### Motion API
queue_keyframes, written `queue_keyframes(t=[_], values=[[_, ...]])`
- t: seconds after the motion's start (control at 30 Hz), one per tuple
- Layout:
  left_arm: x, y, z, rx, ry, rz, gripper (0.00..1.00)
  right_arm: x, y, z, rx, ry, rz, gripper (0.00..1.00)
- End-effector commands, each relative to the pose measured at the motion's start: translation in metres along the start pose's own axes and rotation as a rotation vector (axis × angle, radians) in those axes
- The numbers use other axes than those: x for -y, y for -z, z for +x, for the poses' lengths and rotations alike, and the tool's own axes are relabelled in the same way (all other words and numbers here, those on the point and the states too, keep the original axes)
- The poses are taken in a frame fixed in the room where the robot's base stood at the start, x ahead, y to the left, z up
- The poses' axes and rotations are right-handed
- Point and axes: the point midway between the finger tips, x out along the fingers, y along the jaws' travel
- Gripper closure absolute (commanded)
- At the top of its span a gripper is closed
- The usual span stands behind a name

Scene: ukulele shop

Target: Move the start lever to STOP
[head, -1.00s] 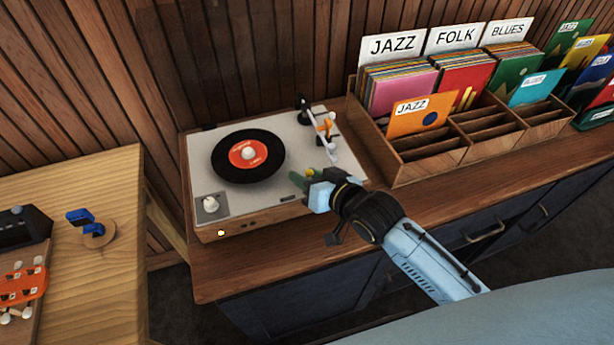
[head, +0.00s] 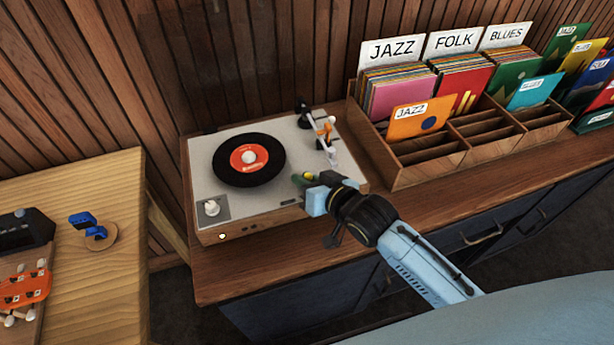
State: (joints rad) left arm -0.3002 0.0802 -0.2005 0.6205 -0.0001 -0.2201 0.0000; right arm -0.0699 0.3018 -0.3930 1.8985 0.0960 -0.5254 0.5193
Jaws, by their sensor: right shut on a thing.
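The record player (head: 200,180) stands on the wooden counter with a black record (head: 228,170) on it. Its tonearm (head: 331,152) is at the right side of the deck, off the record. My right gripper (head: 308,182) is over the front right of the deck, shut on the start lever, which its fingers mostly hide. Small green and yellow parts show at the fingertips. I cannot read the lever's position or any START or STOP mark. A small pale light (head: 222,236) is on the front face. My left gripper is out of view.
A silver knob (head: 211,208) is at the deck's front left. A wooden record crate (head: 430,165) stands close on the right. A light wood table (head: 110,285) with a blue object (head: 84,220) is at the left. The counter front (head: 240,275) is clear.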

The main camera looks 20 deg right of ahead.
Motion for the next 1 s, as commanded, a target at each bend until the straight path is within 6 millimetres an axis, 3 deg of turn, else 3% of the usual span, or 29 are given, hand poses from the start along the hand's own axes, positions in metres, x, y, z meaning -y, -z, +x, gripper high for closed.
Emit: queue_keyframes(t=[0.3,0.5,1.0], values=[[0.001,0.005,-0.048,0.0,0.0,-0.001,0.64,0.01,0.005,-0.001,0.047,-0.097,-0.184,1.0],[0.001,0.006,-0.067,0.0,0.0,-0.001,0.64,0.015,0.002,0.002,0.079,-0.174,-0.334,1.0],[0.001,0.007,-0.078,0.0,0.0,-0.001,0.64,0.022,-0.005,0.007,0.135,-0.305,-0.597,1.0]])
